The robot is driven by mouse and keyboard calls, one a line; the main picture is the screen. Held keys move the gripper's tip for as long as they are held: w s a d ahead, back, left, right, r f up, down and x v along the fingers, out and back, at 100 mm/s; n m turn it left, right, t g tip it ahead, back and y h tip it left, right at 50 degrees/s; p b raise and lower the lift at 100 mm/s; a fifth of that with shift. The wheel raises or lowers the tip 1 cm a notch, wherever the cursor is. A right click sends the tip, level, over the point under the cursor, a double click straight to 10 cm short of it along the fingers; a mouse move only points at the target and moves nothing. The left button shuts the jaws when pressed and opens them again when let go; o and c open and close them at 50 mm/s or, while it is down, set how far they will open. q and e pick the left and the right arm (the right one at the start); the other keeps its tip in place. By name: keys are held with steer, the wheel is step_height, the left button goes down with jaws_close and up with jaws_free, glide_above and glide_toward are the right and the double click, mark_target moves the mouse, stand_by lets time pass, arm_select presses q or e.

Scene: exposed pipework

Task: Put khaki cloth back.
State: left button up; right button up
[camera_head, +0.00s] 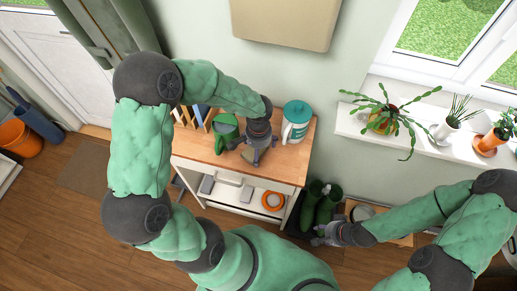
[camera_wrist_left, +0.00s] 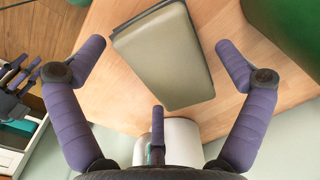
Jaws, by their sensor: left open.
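The khaki cloth (camera_wrist_left: 163,55) is a flat folded block lying on the wooden top of the cabinet. My left gripper (camera_wrist_left: 161,60) is over it, open, with its purple fingers spread on either side and the cloth between them; the fingers appear apart from it. In the head view my left gripper (camera_head: 257,154) points down at the cabinet top (camera_head: 205,149) and hides most of the cloth. My right gripper (camera_head: 326,236) is low at the right, beside the green boots; its fingers are too small to read.
A green watering can (camera_head: 225,130) stands left of my left gripper, and a white jug with a teal lid (camera_head: 296,121) close on its right. The shelf below holds an orange ring (camera_head: 272,201). Green boots (camera_head: 321,203) stand right of the cabinet. Plants line the windowsill (camera_head: 440,145).

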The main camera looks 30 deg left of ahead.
arm_select(q)
step_height(320, 180, up, 12)
steer(key=p, duration=0.3)
arm_select(e)
step_height(320, 180, up, 3)
steer(key=shift+r, duration=0.1)
stand_by(0.4)
